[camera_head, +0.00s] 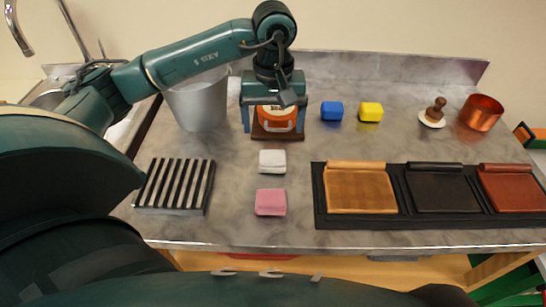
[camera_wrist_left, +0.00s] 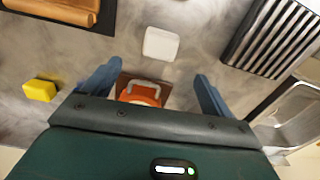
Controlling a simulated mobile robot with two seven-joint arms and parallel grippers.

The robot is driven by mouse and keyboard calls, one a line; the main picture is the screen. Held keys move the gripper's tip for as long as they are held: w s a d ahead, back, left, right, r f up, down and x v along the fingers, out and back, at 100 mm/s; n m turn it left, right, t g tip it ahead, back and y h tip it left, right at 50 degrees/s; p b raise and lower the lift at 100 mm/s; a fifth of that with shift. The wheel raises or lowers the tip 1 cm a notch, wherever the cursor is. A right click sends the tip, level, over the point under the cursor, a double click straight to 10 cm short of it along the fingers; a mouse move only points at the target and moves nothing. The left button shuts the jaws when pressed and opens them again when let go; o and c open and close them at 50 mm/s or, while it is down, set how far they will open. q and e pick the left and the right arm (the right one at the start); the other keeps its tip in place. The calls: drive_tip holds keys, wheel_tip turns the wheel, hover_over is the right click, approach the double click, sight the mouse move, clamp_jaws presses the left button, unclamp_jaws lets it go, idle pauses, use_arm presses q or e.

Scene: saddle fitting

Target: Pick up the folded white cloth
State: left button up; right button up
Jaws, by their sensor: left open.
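The folded white cloth (camera_head: 272,161) lies on the grey worktop in the head view, between the slatted rack and the leather panels. It also shows in the left wrist view (camera_wrist_left: 160,44), beyond the fingertips. My left gripper (camera_head: 274,130) points down around an orange tin (camera_head: 275,119) on a brown base, behind the cloth. In the left wrist view the two blue fingers (camera_wrist_left: 154,82) are spread wide, one on each side of the orange tin (camera_wrist_left: 140,93). I cannot tell whether they touch it. The gripper is apart from the cloth. My right gripper is not in view.
A pink folded cloth (camera_head: 271,202) lies in front of the white one. A slatted rack (camera_head: 174,186) is at left, a dark mat (camera_head: 320,205) with leather panels at right. Blue (camera_head: 332,111) and yellow (camera_head: 370,112) blocks, a grey bucket (camera_head: 198,103) and a copper pot (camera_head: 481,112) stand behind.

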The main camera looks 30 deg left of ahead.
sight(273, 155)
use_arm(q)
wheel_tip(273, 155, down, 11)
drive_tip(key=shift+a+r+p, duration=0.1)
drive_tip(key=shift+r+p, duration=0.05)
drive_tip(key=shift+p, duration=0.7)
drive_tip(key=shift+c, duration=0.2)
drive_tip(key=c, duration=1)
